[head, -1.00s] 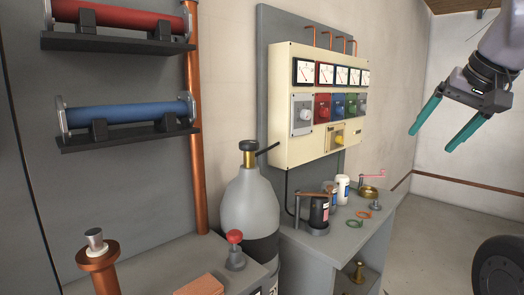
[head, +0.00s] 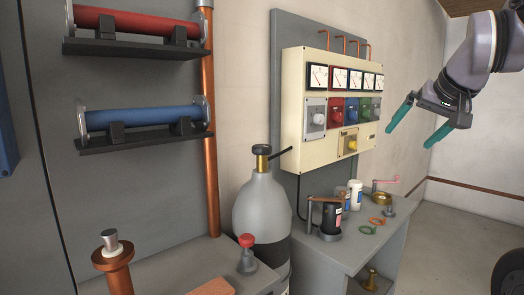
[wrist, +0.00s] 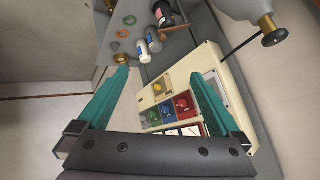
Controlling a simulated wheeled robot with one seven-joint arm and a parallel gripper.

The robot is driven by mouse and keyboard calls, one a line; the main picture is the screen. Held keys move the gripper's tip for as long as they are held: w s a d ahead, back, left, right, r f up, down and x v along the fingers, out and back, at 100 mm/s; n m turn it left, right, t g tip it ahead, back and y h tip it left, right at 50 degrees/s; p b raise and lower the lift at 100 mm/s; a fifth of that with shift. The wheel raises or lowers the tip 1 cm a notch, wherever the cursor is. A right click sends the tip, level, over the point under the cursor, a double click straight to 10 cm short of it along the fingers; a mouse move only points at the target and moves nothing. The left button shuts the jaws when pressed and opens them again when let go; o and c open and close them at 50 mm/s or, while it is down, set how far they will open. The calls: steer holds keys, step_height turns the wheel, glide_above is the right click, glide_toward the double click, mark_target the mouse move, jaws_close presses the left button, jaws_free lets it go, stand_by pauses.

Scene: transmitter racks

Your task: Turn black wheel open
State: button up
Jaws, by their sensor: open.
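A small black wheel-like cap (head: 262,149) tops the brass valve of the grey gas cylinder (head: 262,205), left of the meter panel. A black rod sticks out sideways from the valve. In the wrist view the black cap (wrist: 275,38) shows at the upper right, beyond my fingers. My gripper (head: 418,128) has teal fingers spread apart, with nothing between them. It hangs in the air at the upper right of the head view, well to the right of the cylinder. In the wrist view my gripper (wrist: 160,85) points toward the panel and bench.
A cream meter panel (head: 293,145) with coloured switches stands between cylinder and gripper. Below it a grey bench (head: 345,255) holds a cranked black pot (head: 331,217), bottles and rings. A copper pipe (head: 211,130) rises at left. A large black round object (head: 512,272) is cut off at lower right.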

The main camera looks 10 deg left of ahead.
steer(key=w+a+f+n+t+y, duration=0.1)
steer(key=w+a+f+n+t, duration=0.1)
steer(key=w+a, duration=0.5)
steer(key=n+t+y, duration=0.3)
steer(key=n+t, duration=0.1)
glide_toward(262, 150)
steer(key=w+d, duration=0.6)
steer(key=w, duration=0.1)
steer(key=s+a+f+n+t+y, duration=0.1)
steer(key=s+a+f+n+y, duration=0.1)
steer(key=s+a+f, duration=0.3)
steer(key=x, duration=0.4)
steer(key=r+x, duration=0.1)
steer(key=x, duration=0.2)
steer(key=r+x, duration=0.1)
steer(key=x, duration=0.3)
steer(key=shift+w+a+r, duration=0.2)
steer(key=shift+w+r, duration=0.05)
steer(key=shift+w, duration=0.05)
steer(key=c, duration=1.2)
steer(key=shift+c, duration=0.2)
